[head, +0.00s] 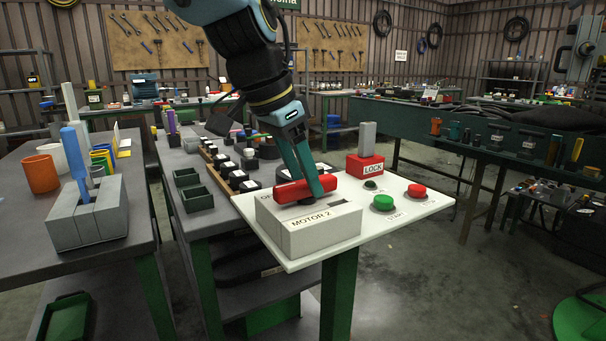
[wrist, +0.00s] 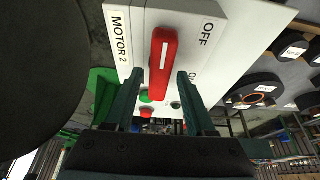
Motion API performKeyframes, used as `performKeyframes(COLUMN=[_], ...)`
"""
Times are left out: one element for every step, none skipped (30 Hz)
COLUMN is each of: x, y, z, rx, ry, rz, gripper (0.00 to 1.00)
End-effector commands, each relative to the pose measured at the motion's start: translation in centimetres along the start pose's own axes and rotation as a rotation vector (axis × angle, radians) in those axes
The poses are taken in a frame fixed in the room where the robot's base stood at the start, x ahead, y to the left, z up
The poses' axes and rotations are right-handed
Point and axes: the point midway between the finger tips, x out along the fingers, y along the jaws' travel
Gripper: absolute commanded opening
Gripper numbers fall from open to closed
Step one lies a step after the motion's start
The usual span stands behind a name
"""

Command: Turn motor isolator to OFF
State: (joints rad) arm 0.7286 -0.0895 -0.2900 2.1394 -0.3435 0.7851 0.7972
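The motor isolator is a light grey box (head: 322,234) labelled MOTOR 2, on the near left part of a white panel. Its red bar handle (head: 292,193) lies across the top. In the wrist view the handle (wrist: 163,52) has a white line on it, with OFF and On lettering to its right. I cannot tell for sure which marking the handle points to. My gripper (head: 308,188) reaches down over the box. Its fingers (wrist: 158,76) are open, one on each side of the handle, with gaps showing. Part of the handle is hidden by a finger in the head view.
On the white panel (head: 420,211) stand a red LOCK block (head: 365,166) with a grey post, a green button (head: 384,202) and a red button (head: 417,190). Dark green trays (head: 197,197) and small black parts lie left of the panel. Floor at right is mostly clear.

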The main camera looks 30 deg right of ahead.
Motion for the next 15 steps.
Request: performKeyframes(x=[0.0,0.0,0.0,0.0,0.0,0.0,0.0,0.0,-0.1,-0.2,-0.4,-0.8,-1.2,-1.6,-2.3], y=[0.0,0.0,0.0,0.0,0.0,0.0,0.0,0.0,0.0,0.0,0.0,0.0,0.0,0.0,0.0], z=[0.0,0.0,0.0,0.0,0.0,0.0,0.0,0.0,0.0,0.0,0.0,0.0,-0.1,-0.1,-0.1], rx=[0.0,0.0,0.001,0.001,0.001,0.001,0.001,0.001,0.001,0.001,0.001,0.001,0.001,0.002,0.002], ry=[0.0,0.0,0.0,0.0,0.0,0.0,0.0,0.0,0.0,0.0,0.0,0.001,0.002,0.002,0.003], rz=[0.0,0.0,0.0,0.0,0.0,0.0,0.0,0.0,0.0,0.0,0.0,-0.001,-0.002,-0.002,-0.003], gripper=[0.62,0.62,0.62,0.62,0.62,0.62,0.62,0.62,0.62,0.62,0.62,0.62,0.62,0.62,0.62])
